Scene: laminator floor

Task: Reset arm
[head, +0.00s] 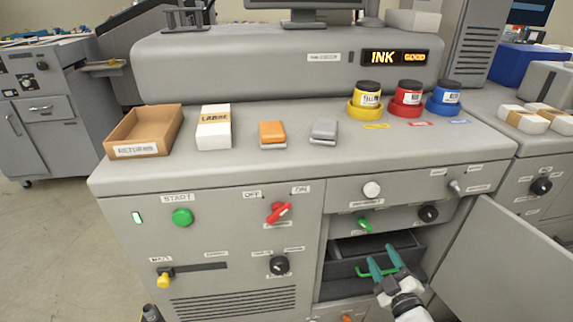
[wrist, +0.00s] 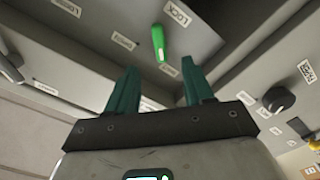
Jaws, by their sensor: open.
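My gripper (head: 385,262) has two teal fingers and shows at the lower right in the head view, in front of the open compartment of the grey cabinet. It is open, with nothing between the fingers. In the wrist view my gripper (wrist: 155,90) points toward a green lever (wrist: 158,43) beside a LOCK label; the lever lies beyond the fingertips and apart from them. In the head view the green lever (head: 365,226) sits above the compartment. A dark drawer (head: 345,268) with a green handle (head: 362,272) is partly behind the fingers.
An open cabinet door (head: 500,255) stands to the right of my gripper. The panel holds a red switch (head: 279,212), a green START button (head: 182,217) and a black knob (head: 428,213). The top carries a RETURNS tray (head: 172,125) and several ink jars. Floor is free at the left.

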